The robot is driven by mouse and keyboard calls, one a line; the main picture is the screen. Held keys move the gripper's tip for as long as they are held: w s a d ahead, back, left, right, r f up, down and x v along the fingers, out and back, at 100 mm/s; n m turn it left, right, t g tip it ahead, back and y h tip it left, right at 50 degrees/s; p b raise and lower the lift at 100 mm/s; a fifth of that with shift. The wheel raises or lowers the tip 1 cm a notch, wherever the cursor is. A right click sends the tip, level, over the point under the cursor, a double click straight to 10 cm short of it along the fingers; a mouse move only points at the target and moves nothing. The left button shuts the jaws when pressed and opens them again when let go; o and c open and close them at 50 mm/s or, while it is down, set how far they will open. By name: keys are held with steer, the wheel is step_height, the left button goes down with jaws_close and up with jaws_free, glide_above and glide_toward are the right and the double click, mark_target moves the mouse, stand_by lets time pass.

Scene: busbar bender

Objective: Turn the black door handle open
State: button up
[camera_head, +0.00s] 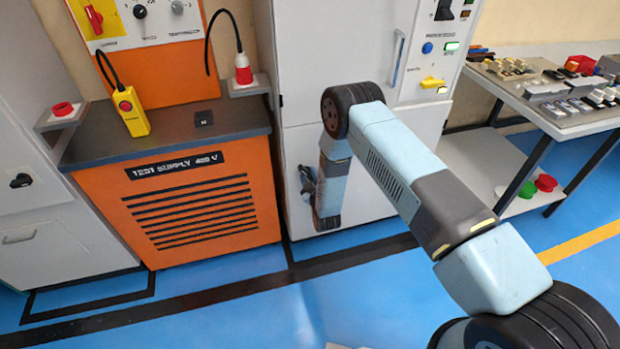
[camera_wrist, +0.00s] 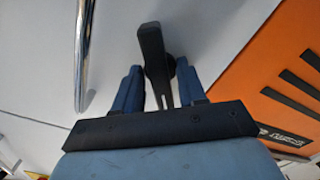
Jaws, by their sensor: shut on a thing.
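The black door handle (camera_wrist: 153,50) shows in the wrist view as a lever on a white door, slightly tilted in the picture. My gripper (camera_wrist: 160,88) has blue fingers on both sides of the lever and is shut on it. The lever's lower part runs down between the fingers towards the dark palm. In the head view my arm reaches down to the lower white cabinet door (camera_head: 357,160). There my gripper (camera_head: 308,182) is at the door's left side, partly hidden by my wrist. The door looks closed.
A chrome bar handle (camera_wrist: 83,50) stands beside my fingers in the wrist view. The orange test supply cabinet (camera_head: 180,215) adjoins the white cabinet on the left. A bench (camera_head: 560,110) with small parts stands at right. The blue floor (camera_head: 370,290) in front is clear.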

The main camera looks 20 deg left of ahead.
steer(key=shift+w+d+m, duration=0.1)
steer(key=shift+m, duration=3.4)
steer(key=o, duration=0.7)
steer(key=shift+s, duration=0.35)
steer(key=v, duration=1.3)
steer(key=shift+d, duration=0.2)
